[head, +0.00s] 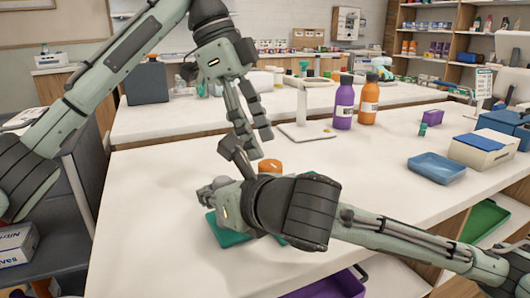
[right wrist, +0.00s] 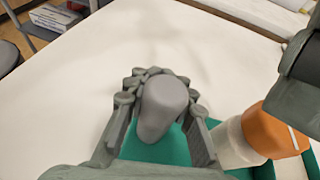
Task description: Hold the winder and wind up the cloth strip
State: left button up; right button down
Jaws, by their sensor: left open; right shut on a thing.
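My right gripper (head: 213,190) is low over the white table in the head view. In the right wrist view its fingers (right wrist: 158,130) are shut around a grey rounded knob (right wrist: 163,103), which looks like part of the winder. A teal base (head: 230,238) lies below, and also shows in the right wrist view (right wrist: 152,148). An orange-and-white cylinder (right wrist: 268,133) lies tilted beside the right gripper; its orange end (head: 269,165) shows in the head view. My left gripper (head: 252,132) is open, pointing down just above and behind it. I cannot make out a separate cloth strip.
A purple bottle (head: 343,103) and an orange bottle (head: 368,104) stand behind, next to a white stand (head: 303,129). A blue tray (head: 436,167) and a white box with a blue top (head: 482,148) are at the right. The table's left front (head: 140,220) is clear.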

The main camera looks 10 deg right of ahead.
pick_arm(q)
jog(key=v, duration=0.8)
jog(key=shift+d, duration=0.1)
dwell(0.6)
